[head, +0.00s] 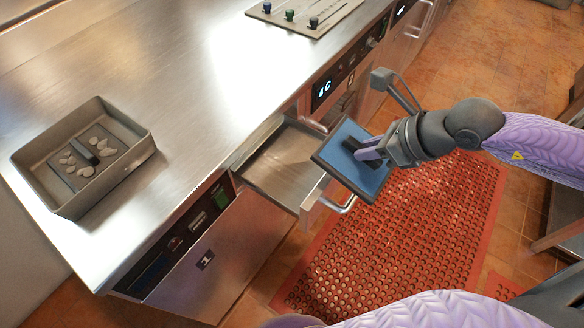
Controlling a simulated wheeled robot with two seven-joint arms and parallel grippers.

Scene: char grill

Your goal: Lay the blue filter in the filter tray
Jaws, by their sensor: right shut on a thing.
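The blue filter (345,176) is a flat square pad with a dark rim and a dark raised handle. My right gripper (366,152) is shut on that handle and holds the filter tilted, over the front right edge of an open metal drawer, which looks to be the filter tray (285,160). The drawer is pulled out from the counter front and its visible floor looks bare. The filter hides part of its right side. I cannot tell whether filter and drawer touch. The left gripper is not in view; a purple arm part of mine shows at the bottom.
A grey square bin (142,152) with a dark handled plate and pale pieces stands on the steel counter (185,85). A panel with coloured knobs (309,14) lies at the back. A red perforated mat (390,240) covers the floor. A drawer handle (340,207) sticks out below the filter.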

